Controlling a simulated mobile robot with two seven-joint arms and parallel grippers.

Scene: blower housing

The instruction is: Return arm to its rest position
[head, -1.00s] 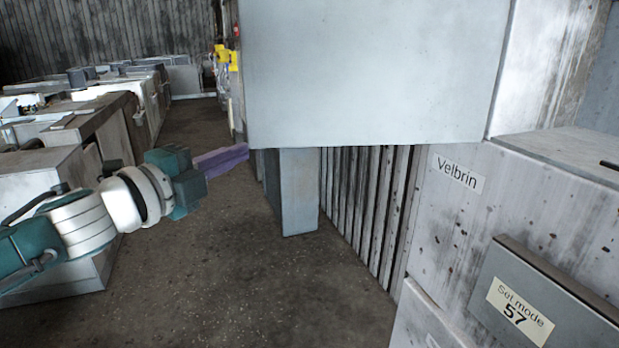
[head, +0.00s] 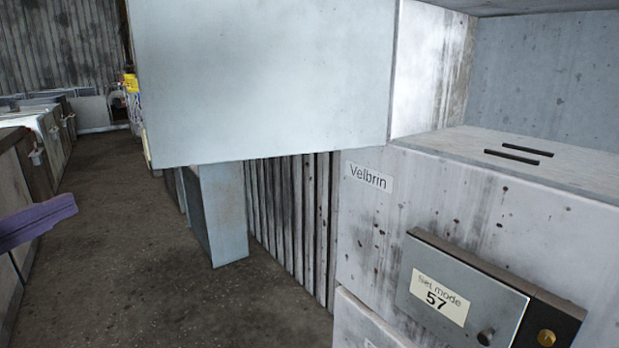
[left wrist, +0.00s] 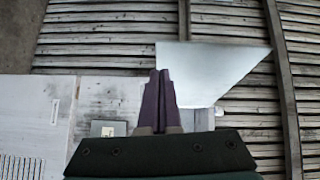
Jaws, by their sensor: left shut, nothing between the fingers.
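My left gripper (head: 40,222) shows in the head view only as its purple fingers at the left edge; the rest of the arm is out of frame. In the left wrist view the two purple fingers (left wrist: 161,100) are together, with nothing between them. They are in front of a pale grey panel and a slatted wall in that view. In the head view the fingers hang over the aisle, apart from the machine housing. My right gripper shows in neither view.
A large grey box panel (head: 262,80) juts out in the upper middle. The housing labelled Velbrin (head: 370,177) stands at right with a control panel (head: 440,298) reading "Set mode 57". Cabinets (head: 48,135) line the left side. The floor (head: 130,250) between is clear.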

